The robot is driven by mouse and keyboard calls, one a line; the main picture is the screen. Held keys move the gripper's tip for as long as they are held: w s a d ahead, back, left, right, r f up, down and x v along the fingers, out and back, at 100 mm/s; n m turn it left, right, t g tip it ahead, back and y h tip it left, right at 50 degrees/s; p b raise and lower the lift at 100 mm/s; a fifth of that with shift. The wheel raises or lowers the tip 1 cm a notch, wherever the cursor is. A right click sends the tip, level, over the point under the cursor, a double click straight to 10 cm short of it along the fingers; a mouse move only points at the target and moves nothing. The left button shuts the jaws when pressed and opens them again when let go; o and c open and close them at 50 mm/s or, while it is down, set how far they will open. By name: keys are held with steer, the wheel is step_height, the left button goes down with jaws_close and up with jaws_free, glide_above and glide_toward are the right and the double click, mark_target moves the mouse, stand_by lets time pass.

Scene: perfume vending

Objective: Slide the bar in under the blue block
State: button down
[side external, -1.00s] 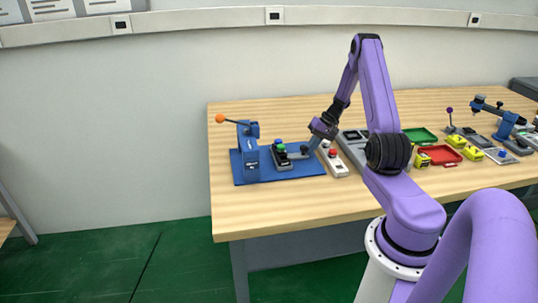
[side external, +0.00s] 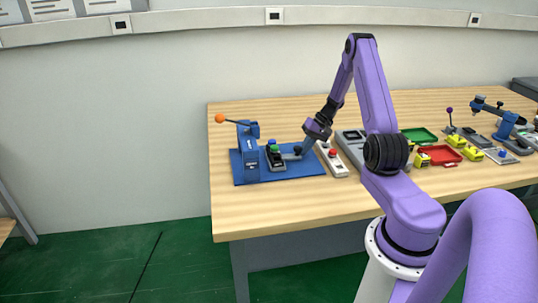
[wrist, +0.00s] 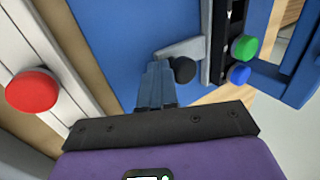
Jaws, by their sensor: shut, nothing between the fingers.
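The blue block (side external: 248,155) stands upright on a blue base plate (side external: 300,168) at the table's left end, with an orange-tipped lever on it. The dark bar (side external: 273,158) carries a green and a blue knob and sits close to the block's right side. In the wrist view the bar (wrist: 219,60) lies beside the blue frame of the block (wrist: 290,85). A grey handle with a black knob (side external: 297,151) extends from the bar. My gripper (wrist: 160,70) is shut and empty, its tips close to the grey handle; I cannot tell if they touch.
A white box with a red button (side external: 333,155) stands right of the plate; the button is large at the left of the wrist view. A grey tray, green and red trays (side external: 438,155) and yellow pieces lie farther right. The table front is clear.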

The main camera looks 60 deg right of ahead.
mark_target(279, 152)
steer(key=shift+w+a, duration=0.75)
steer(key=shift+a, duration=0.05)
steer(key=shift+w+a, duration=1.7)
stand_by(0.4)
steer(key=shift+w+a, duration=0.9)
steer(key=shift+w, duration=0.05)
steer(key=shift+s+d, duration=0.5)
step_height(279, 152, up, 8)
stand_by(0.9)
